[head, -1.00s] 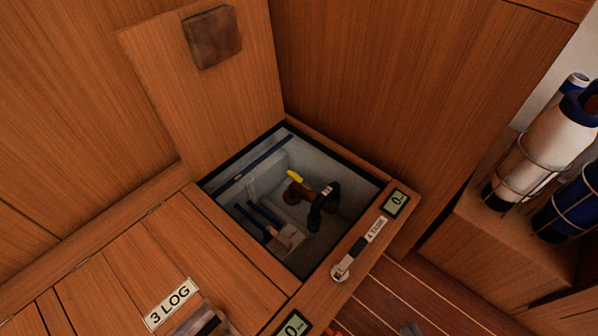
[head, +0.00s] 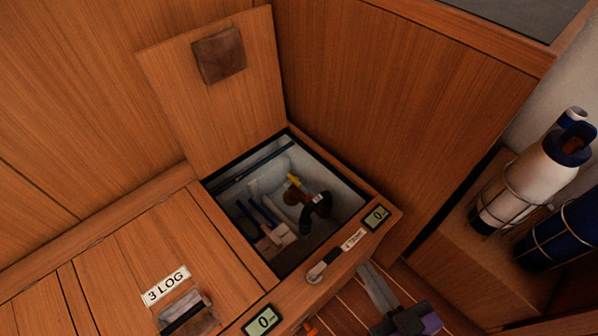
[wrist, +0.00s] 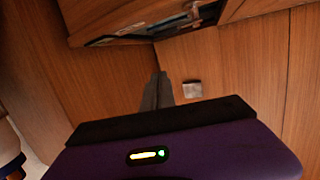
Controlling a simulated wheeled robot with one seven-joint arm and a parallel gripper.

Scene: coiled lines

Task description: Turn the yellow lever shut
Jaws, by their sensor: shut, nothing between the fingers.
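The yellow lever (head: 294,180) shows in the head view inside the open locker compartment (head: 352,197). It sits at the end of a brown valve fitting (head: 299,195), with a black hose (head: 318,207) beside it. The lever is small here, and the fitting under it is partly hidden. My gripper (head: 372,277) is outside the compartment, low in front of its front edge, apart from the lever. Its grey fingers are together and empty. They also show in the wrist view (wrist: 158,82), where the lever is not visible.
The lid (head: 225,115) stands open at the back. Blue-handled tools (head: 262,217) lie left of the valve. A latch (head: 318,270) and display (head: 377,216) are on the front rim.

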